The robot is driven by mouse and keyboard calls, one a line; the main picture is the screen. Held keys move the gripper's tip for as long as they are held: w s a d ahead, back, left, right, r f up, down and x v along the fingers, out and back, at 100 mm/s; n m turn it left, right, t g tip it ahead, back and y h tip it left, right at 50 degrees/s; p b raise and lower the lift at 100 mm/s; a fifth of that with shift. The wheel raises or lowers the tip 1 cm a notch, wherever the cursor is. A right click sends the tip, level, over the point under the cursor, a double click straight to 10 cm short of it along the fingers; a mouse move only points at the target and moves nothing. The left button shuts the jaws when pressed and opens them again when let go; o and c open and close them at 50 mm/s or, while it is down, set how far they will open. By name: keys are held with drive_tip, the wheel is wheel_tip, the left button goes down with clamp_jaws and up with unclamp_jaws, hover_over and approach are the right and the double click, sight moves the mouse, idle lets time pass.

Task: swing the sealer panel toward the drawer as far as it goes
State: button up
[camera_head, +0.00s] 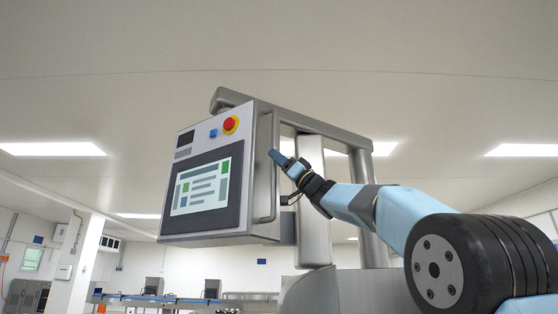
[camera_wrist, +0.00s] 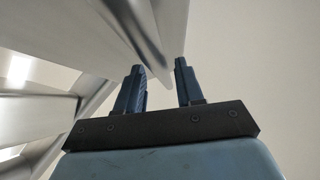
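The sealer panel (camera_head: 172,200) is a grey box with a screen, a red button and a blue button, hung from a grey overhead arm. A vertical bar handle (camera_head: 276,190) runs along its right side. My gripper (camera_head: 276,157) is beside the upper part of this handle. In the wrist view, my gripper's two blue fingers (camera_wrist: 160,75) stand apart. A grey metal edge (camera_wrist: 152,45), seemingly the handle or panel side, reaches toward the gap between them; contact cannot be told. The drawer cannot be made out.
The grey support arm (camera_head: 300,121) and upright posts (camera_head: 314,205) stand behind and right of the panel, close to my arm. A rounded grey housing (camera_head: 345,292) is below. Air left of the panel looks clear.

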clamp_jaws()
idle(0.5)
